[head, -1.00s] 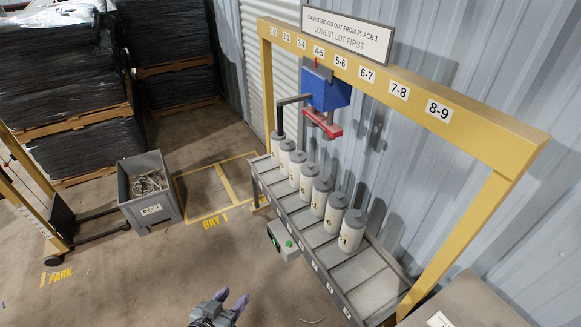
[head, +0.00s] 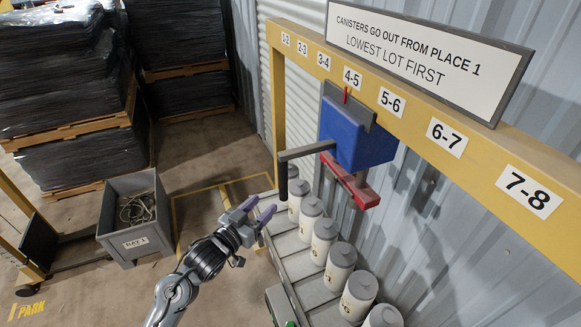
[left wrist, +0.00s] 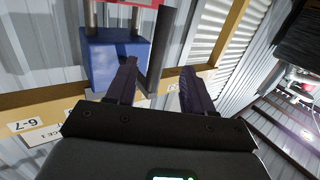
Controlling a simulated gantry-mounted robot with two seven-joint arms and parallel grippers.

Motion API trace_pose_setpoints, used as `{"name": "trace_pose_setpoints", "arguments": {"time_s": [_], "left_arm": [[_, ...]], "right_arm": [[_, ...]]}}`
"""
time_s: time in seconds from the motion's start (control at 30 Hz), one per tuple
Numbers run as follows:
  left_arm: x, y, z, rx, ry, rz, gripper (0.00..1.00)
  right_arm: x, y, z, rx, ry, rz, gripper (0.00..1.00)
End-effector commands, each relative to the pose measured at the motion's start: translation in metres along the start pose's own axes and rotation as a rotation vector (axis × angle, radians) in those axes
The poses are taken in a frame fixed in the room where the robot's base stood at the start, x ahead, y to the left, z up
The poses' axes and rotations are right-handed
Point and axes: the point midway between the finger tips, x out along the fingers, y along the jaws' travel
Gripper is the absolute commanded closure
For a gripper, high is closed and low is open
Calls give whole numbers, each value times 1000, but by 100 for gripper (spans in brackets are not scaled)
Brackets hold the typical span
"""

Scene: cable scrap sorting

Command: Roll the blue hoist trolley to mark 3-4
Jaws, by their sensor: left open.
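The blue hoist trolley (head: 358,137) hangs from the yellow beam. Its red pointer (head: 346,95) is just below the 4-5 label (head: 352,78). The mark 3-4 label (head: 324,61) is one place to the left. A grey arm reaches left from the trolley to a hanging black handle (head: 283,181). My left gripper (head: 260,208) is open and empty, below and left of the handle in the head view. In the left wrist view, the open fingers (left wrist: 160,82) point toward the blue trolley (left wrist: 112,62) and a dark bar, apparently the handle. My right gripper is out of view.
A red hoist part (head: 362,190) hangs under the trolley, above a row of white canisters (head: 324,240) on a grey rack. A grey bin (head: 135,220) with cable scrap stands left on the floor. A large sign (head: 425,55) sits atop the beam.

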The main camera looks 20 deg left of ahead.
Motion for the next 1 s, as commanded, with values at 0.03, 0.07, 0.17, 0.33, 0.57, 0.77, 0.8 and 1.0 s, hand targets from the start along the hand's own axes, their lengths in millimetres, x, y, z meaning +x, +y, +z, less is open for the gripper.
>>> {"name": "trace_pose_setpoints", "arguments": {"time_s": [0.03, 0.07, 0.17, 0.33, 0.57, 0.77, 0.8, 1.0], "left_arm": [[3, -2, -5, 8, 19, -1, 48], [5, -3, -10, 12, 27, -1, 48], [10, -4, -21, 19, 49, -1, 48], [23, -4, -30, 21, 62, -1, 48], [58, -4, -33, 20, 62, -1, 48], [89, -4, -34, 20, 60, -2, 48], [94, -4, -34, 20, 61, -2, 48], [111, -4, -34, 21, 59, -2, 48]], "right_arm": [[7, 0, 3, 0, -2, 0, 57], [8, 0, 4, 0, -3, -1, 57], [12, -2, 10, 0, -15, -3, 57], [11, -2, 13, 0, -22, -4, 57], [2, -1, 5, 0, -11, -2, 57], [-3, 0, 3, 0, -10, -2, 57], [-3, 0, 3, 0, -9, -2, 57], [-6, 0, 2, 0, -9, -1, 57]]}}
